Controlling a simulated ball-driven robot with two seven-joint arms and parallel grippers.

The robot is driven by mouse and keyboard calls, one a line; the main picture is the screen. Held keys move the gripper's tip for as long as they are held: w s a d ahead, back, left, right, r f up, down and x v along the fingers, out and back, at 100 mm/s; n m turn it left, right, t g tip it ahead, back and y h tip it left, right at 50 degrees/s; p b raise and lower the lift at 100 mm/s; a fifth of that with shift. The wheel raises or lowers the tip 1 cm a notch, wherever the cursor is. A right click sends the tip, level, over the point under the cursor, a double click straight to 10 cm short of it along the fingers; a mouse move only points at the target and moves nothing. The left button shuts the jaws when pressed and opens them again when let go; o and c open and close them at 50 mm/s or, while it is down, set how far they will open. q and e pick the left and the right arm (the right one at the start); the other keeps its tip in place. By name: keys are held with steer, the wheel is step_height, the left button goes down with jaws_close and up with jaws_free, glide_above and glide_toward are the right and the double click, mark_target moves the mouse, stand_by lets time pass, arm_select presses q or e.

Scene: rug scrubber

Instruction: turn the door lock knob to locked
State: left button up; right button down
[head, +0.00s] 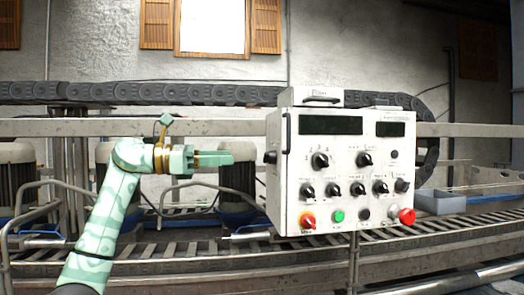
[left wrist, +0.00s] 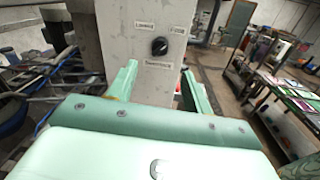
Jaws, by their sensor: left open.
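The door lock knob (head: 270,157) is a small black knob on the left side wall of the white control box (head: 340,215). In the left wrist view the knob (left wrist: 159,46) sits on the pale side panel (left wrist: 150,80), with small blurred labels above and below it. My left gripper (head: 230,158) is pale green and points right at the knob, at about its height, with a gap between. In the left wrist view its two open fingers (left wrist: 160,82) stand either side of the panel below the knob, with nothing between them. My right gripper is not in view.
A handle bar (head: 285,133) stands out near the box's left front edge. A roller conveyor (head: 190,250) runs below.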

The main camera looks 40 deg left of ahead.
mark_target(264, 157)
arm_select(q)
steer(key=p+x, duration=0.2)
steer(key=x, duration=0.7)
steer(key=shift+w+d, duration=0.3)
steer(key=shift+c, duration=0.2)
steer(key=c, duration=0.9)
